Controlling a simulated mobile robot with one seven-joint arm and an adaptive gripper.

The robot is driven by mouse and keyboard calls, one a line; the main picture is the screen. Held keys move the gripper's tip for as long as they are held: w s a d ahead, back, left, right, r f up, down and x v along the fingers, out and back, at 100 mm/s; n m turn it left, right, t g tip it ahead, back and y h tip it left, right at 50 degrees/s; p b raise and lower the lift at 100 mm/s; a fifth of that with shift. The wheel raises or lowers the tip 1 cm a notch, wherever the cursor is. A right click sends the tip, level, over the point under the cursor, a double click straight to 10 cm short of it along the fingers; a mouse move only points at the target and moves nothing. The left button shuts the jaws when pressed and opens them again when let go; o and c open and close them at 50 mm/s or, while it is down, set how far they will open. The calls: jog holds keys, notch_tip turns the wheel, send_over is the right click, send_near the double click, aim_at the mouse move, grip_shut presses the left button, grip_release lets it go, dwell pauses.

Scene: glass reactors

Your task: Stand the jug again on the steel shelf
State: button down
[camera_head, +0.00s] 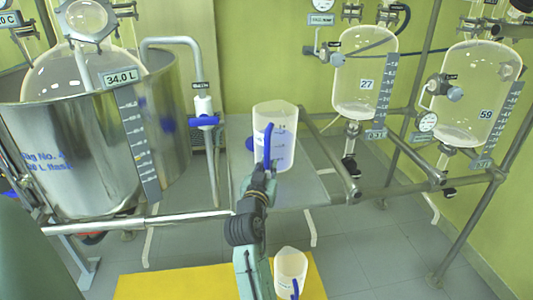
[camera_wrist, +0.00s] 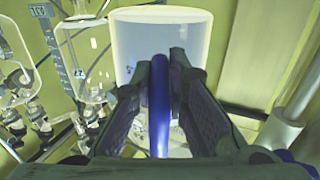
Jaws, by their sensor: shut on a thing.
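The jug (camera_head: 285,142) is translucent white with a blue handle and dark scale marks. It is roughly upright in front of and over the steel shelf (camera_head: 312,184). I cannot tell whether its base touches the shelf; my gripper hides part of it. My gripper (camera_head: 264,172) is shut on the blue handle, on the near side of the jug. In the wrist view the two dark fingers of my gripper (camera_wrist: 162,62) flank the handle (camera_wrist: 160,115), and the jug's body (camera_wrist: 140,40) stands beyond them.
A second white jug (camera_head: 290,268) with a blue handle stands at the bottom by a yellow surface (camera_head: 145,288). A large steel vessel (camera_head: 75,150) is on the left. Glass reactors (camera_head: 365,85) and (camera_head: 475,95) hang on the right. A steel rail (camera_head: 330,158) runs along the shelf's right side.

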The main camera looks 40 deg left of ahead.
jog(key=shift+f+p, duration=0.35)
jog(key=shift+f, duration=2.55)
jog(key=c, duration=2)
grip_release()
jog(key=shift+f, duration=0.35)
jog(key=o, duration=0.4)
jog(key=shift+r, duration=0.1)
